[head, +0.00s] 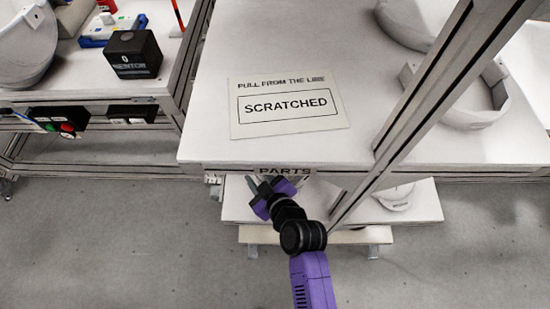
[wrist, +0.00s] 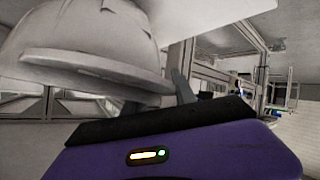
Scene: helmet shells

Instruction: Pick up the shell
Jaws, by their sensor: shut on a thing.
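A white helmet shell (wrist: 95,38) with a projecting brim fills the upper left of the wrist view. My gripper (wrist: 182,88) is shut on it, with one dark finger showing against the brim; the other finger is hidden. In the head view my gripper (head: 268,184) is at the front edge of the white bench, just below the top, by the PARTS label. The held shell cannot be made out in the head view.
The white bench (head: 215,125) bears a SCRATCHED sign (head: 290,105) and white shells (head: 465,112) at right. A metal post (head: 425,90) stands right of my arm. A lower shelf (head: 425,205) holds another white piece. Another bench at left holds a shell (head: 25,50) and black box (head: 133,53). Floor at left is clear.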

